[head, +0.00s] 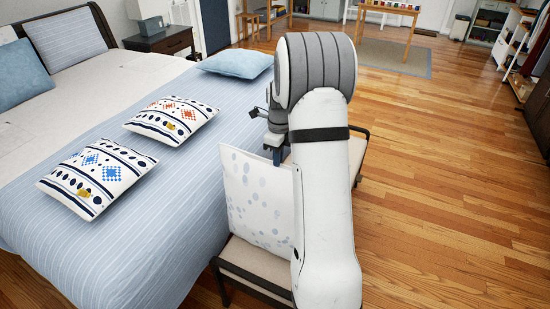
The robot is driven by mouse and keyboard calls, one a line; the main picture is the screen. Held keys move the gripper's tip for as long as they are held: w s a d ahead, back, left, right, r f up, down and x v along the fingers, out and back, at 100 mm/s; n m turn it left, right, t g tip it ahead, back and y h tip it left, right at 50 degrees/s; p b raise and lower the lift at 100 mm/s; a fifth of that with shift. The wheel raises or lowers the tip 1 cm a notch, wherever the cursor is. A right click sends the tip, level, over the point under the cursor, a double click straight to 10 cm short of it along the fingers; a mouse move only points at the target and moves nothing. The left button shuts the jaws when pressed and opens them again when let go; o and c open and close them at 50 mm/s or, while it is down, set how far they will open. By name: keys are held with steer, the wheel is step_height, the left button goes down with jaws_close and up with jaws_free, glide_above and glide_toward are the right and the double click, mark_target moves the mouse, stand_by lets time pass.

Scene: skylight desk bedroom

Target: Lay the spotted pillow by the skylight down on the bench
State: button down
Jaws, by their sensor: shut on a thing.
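The spotted pillow (256,205) is white with pale blue-grey spots. It stands upright on edge over the bench (252,262), which has a beige seat and a dark frame. My gripper (276,152) is at the pillow's top edge and is shut on it. My white and grey arm hides the pillow's right side, much of the bench and most of the fingers. I cannot tell whether the pillow's lower edge touches the seat. No skylight is in view.
The bed (150,225) with a striped blue cover stands close on the left. Two patterned pillows (98,178) (172,121) and a light blue pillow (236,63) lie on it. Open wooden floor (450,200) is on the right. A rug with a small table (385,10) is farther back.

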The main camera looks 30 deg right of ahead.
steer(key=w+d+f+g+y+p, duration=0.2)
steer(key=w+d+f+p, duration=0.3)
steer(key=d, duration=0.6)
steer(key=w+y+p, duration=0.1)
steer(key=w+p, duration=0.1)
steer(key=w, duration=0.1)
steer(key=shift+w, duration=0.2)
steer(key=c, duration=1.9)
jaws_free()
steer(key=shift+o, duration=0.9)
steer(key=shift+f, duration=0.1)
steer(key=shift+o, duration=0.8)
steer(key=shift+d, duration=0.1)
steer(key=shift+o, duration=0.4)
steer(key=b+v, duration=0.1)
steer(key=v, duration=0.8)
steer(key=shift+w, duration=0.15)
